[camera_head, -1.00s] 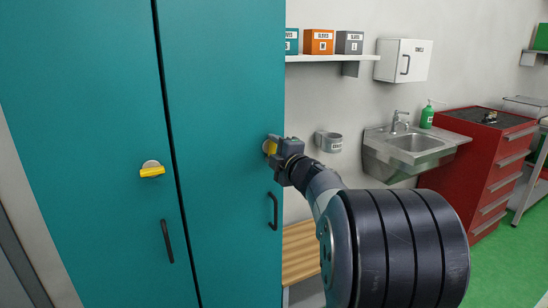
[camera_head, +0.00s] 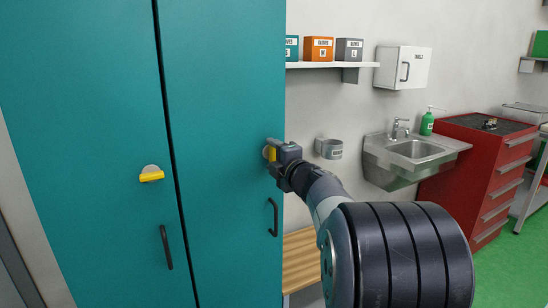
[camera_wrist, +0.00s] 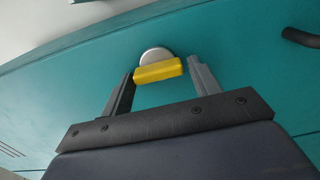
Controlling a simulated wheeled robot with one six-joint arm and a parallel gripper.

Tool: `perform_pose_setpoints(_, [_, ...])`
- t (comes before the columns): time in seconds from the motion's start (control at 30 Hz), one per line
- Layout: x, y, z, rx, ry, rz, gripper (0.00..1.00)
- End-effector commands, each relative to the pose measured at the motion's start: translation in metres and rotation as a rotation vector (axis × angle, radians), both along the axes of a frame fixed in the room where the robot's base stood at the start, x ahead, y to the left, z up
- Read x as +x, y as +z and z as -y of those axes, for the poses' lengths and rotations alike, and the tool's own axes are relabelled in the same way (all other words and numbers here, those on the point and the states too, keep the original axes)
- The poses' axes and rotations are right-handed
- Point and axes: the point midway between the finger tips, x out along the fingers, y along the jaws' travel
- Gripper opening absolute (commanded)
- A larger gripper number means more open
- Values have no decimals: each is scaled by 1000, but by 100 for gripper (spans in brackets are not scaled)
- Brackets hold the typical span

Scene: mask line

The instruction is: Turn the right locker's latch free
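The teal right locker door (camera_head: 225,80) is closed, with a dark bar handle (camera_head: 273,217) below its latch. The right latch is a yellow bar (camera_wrist: 158,71) on a pale round base; its long side runs roughly along the door's edge in the wrist view. In the head view only a bit of its yellow (camera_head: 268,153) shows beside my gripper (camera_head: 272,153). In the wrist view, my gripper's two fingers (camera_wrist: 160,76) stand at either end of the bar, with seemingly narrow gaps. The left locker's yellow latch (camera_head: 152,176) lies nearly horizontal.
A wooden bench (camera_head: 300,262) stands right of the lockers, below my arm. A wall-mounted cup holder (camera_head: 330,149), a sink (camera_head: 413,155) and a red drawer cabinet (camera_head: 470,180) are further right. A shelf with boxes (camera_head: 335,66) is above. Green floor is open at lower right.

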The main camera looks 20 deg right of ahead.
Motion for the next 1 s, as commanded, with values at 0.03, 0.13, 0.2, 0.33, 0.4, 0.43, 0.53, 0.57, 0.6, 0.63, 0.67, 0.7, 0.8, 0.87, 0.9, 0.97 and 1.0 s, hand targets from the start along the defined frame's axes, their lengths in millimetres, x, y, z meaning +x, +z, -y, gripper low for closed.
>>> perform_pose_setpoints(0.03, [0, 0, 0, 1, 0, 0, 63])
perform_pose_setpoints(0.13, [0, 0, 0, 1, 0, 0, 71])
perform_pose_setpoints(0.2, [0, 0, 0, 1, 0, 1, 71])
perform_pose_setpoints(0.33, [0, 0, 0, 2, -1, 1, 71])
perform_pose_setpoints(0.4, [-2, 1, 0, 2, -1, 1, 71])
perform_pose_setpoints(0.43, [-3, 1, 1, 2, -1, 1, 71])
perform_pose_setpoints(0.53, [-13, 2, 2, 1, -3, 2, 71])
perform_pose_setpoints(0.57, [-17, 1, 2, 1, -3, 2, 71])
perform_pose_setpoints(0.6, [-24, 1, 1, 1, -2, 3, 71])
perform_pose_setpoints(0.63, [-29, 1, 2, 1, -3, 3, 71])
perform_pose_setpoints(0.67, [-35, 1, 2, 1, -4, 2, 71])
perform_pose_setpoints(0.7, [-43, 2, 3, 1, -4, 3, 71])
perform_pose_setpoints(0.8, [-63, 2, 3, 1, -4, 2, 71])
perform_pose_setpoints(0.87, [-73, 2, 4, 1, -4, 2, 71])
perform_pose_setpoints(0.9, [-80, 1, 4, 1, -4, 2, 71])
perform_pose_setpoints(0.97, [-89, 1, 4, 0, -3, 2, 71])
perform_pose_setpoints(1.0, [-94, 1, 4, 0, -4, 1, 71])
